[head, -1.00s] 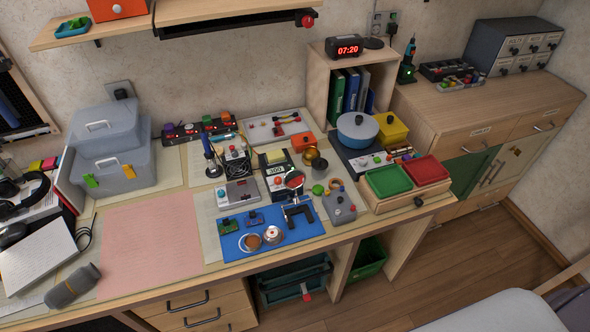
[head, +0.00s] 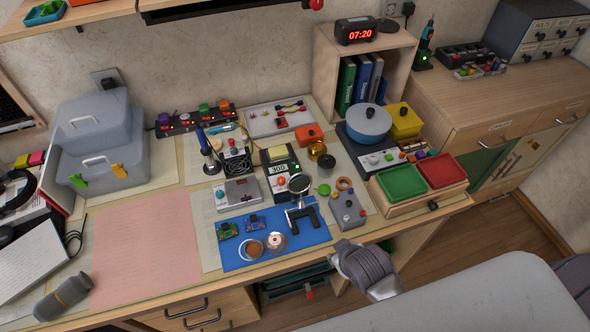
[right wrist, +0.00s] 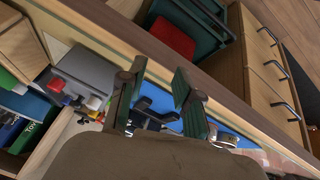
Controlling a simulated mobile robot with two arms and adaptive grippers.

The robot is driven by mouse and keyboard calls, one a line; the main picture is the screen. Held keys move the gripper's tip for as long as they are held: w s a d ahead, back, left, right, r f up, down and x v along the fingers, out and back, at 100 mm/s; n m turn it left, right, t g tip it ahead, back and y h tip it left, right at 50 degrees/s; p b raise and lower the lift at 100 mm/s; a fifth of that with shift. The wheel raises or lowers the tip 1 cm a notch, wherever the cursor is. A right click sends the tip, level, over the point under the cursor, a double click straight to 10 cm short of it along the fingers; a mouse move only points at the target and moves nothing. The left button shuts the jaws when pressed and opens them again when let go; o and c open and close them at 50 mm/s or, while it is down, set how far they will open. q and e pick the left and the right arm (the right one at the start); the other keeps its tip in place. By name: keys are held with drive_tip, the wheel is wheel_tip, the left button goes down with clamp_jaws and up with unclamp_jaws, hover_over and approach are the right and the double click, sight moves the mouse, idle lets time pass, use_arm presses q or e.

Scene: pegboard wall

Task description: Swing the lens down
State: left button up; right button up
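The round lens (head: 299,184) has a dark rim and sits raised on a small black stand (head: 303,215) at the right part of the blue mat (head: 235,257). My right gripper (right wrist: 160,75) is open, with its two dark fingers apart in the right wrist view. In the head view, my right arm's grey end (head: 366,270) is at the desk's front edge, below and right of the stand and apart from the lens. Its fingers are hard to make out there. In the wrist view, dark parts show between and behind the fingers; I cannot tell the lens there.
A grey control box (head: 348,210) with a red knob stands right of the stand. Behind the lens is a meter (head: 281,172). Small green boards (head: 228,230) and round parts (head: 275,241) lie on the mat. The pink sheet (head: 145,250) is clear.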

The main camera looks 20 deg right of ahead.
drive_tip(key=w+a+r+n+t+y, duration=0.15)
drive_tip(key=w+r+n+t, duration=0.35)
drive_tip(key=w+r, duration=0.55)
drive_tip(key=w+a+r+n+t+y, duration=0.1)
drive_tip(key=w+a+r+n+t, duration=0.25)
drive_tip(key=w+r+t, duration=0.75)
drive_tip(key=s+a+r+n+g+y, duration=0.1)
drive_tip(key=a+r+n+g+y, duration=0.65)
drive_tip(key=n, duration=0.65)
drive_tip(key=a+r+n+g+y, duration=0.6)
drive_tip(key=a+n+y, duration=0.25)
drive_tip(key=n, duration=0.55)
drive_tip(key=n+g+h, duration=1.1)
drive_tip(key=n+h, duration=0.3)
approach(299, 173)
drive_tip(key=p+x, duration=0.4)
drive_tip(key=x, duration=0.7)
drive_tip(key=shift+a+f, duration=0.2)
drive_tip(key=shift+f, duration=0.1)
drive_tip(key=shift+s+a+f+p, duration=0.15)
drive_tip(key=shift+f+p, duration=0.15)
drive_tip(key=shift+f, duration=0.15)
use_arm(q)
wheel_tip(299, 173, up, 4)
drive_tip(key=shift+r, duration=0.2)
